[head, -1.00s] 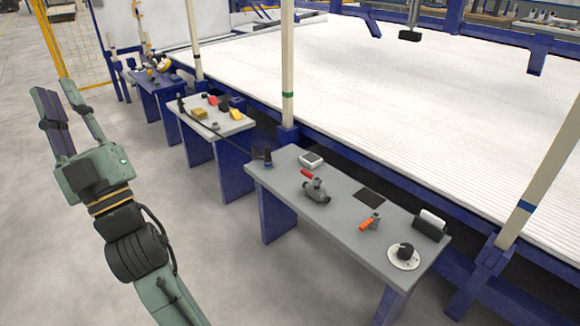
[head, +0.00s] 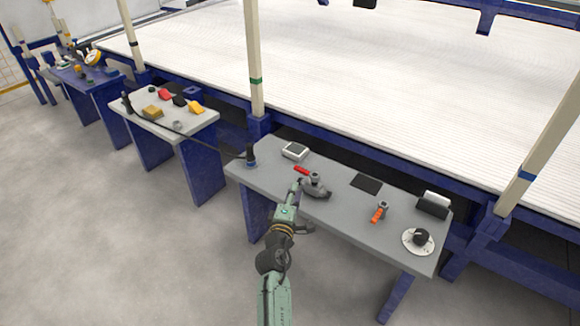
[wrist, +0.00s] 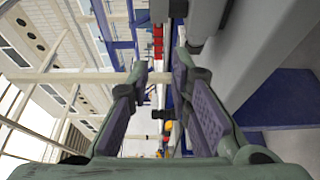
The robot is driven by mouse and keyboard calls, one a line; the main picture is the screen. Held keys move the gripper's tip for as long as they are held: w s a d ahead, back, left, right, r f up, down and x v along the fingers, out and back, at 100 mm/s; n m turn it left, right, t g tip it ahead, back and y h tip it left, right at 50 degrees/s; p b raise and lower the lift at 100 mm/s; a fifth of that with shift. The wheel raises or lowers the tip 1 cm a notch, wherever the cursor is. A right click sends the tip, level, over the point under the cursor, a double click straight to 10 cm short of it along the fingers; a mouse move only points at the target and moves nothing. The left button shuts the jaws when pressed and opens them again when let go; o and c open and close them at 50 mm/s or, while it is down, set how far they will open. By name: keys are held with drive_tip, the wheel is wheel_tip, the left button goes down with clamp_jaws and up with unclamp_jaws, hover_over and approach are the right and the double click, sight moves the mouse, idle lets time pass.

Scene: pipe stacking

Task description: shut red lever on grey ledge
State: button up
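The red lever (head: 302,171) sits on a grey valve (head: 316,188) on the grey ledge (head: 345,216), left of its middle. My gripper (head: 296,186) is at the front side of the valve, just below the lever in the head view. Whether it touches the lever or valve, I cannot tell. In the wrist view my gripper (wrist: 161,70) has its purple-padded fingers apart with nothing gripped between them. A red part, seemingly the lever (wrist: 158,42), shows beyond the fingertips, with a large grey body to its right.
On the ledge are a white-topped box (head: 295,151), a dark bottle-like item (head: 251,157), a black pad (head: 366,183), an orange-handled tool (head: 379,212), a dial on a white disc (head: 418,239) and a black holder (head: 433,206). Upright posts stand behind.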

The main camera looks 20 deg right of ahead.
sight(300, 172)
drive_tip(key=x, duration=1)
drive_tip(key=shift+w+d+r, duration=0.1)
drive_tip(key=shift+w+d, duration=0.05)
drive_tip(key=shift+w, duration=0.1)
drive_tip(key=shift+c, duration=0.4)
clamp_jaws()
